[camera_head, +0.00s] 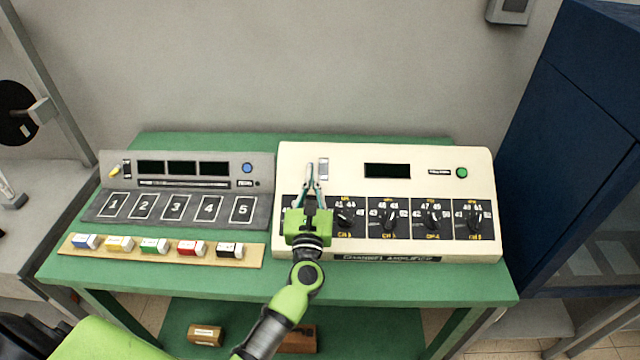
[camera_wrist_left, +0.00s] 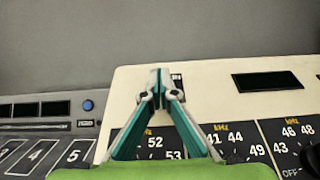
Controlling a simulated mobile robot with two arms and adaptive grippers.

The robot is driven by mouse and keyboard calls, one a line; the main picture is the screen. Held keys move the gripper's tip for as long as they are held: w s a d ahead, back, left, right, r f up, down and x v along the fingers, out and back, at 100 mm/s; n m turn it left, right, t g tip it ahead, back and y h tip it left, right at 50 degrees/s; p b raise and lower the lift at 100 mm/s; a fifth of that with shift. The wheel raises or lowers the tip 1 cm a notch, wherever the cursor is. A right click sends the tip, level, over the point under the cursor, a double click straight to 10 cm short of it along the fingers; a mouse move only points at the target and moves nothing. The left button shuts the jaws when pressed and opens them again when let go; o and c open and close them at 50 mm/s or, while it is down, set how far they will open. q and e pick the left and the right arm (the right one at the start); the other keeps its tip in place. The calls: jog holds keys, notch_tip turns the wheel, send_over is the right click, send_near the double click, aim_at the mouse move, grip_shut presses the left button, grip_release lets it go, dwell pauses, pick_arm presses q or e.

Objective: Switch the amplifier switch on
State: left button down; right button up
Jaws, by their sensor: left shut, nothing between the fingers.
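The cream channel amplifier (camera_head: 428,151) stands on the right half of the green table. Its switch (camera_head: 323,168) is a small light rocker in a plate at the upper left of its panel. My left gripper (camera_head: 311,168) is shut and empty, with its tips just left of the switch in the head view; I cannot tell if they touch the panel. In the left wrist view the closed fingertips (camera_wrist_left: 160,76) overlap the switch area, and only a dark edge of the switch (camera_wrist_left: 177,81) shows behind them. The amplifier's display (camera_head: 387,171) is dark. My right gripper is not in view.
A grey device (camera_head: 262,165) with numbered slots and dark displays stands left of the amplifier. In front of it, several coloured blocks sit on a wooden strip (camera_head: 250,262). A blue cabinet (camera_head: 570,130) stands at the right. Brown blocks (camera_head: 205,335) lie on the lower shelf.

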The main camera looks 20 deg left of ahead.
pick_arm(q)
jog(key=shift+w+r, duration=0.15)
jog(key=shift+r, duration=0.1)
jog(key=shift+w+a+r, duration=0.1)
jog(key=shift+r, duration=0.05)
jog(key=shift+w+a+r, duration=0.2)
jog(key=shift+w+a, duration=0.05)
jog(key=shift+a, duration=0.15)
jog(key=shift+d, duration=0.2)
jog(key=shift+s, duration=0.25)
jog(key=v, duration=1.1)
jog(key=shift+s, duration=0.25)
jog(key=shift+d, duration=0.1)
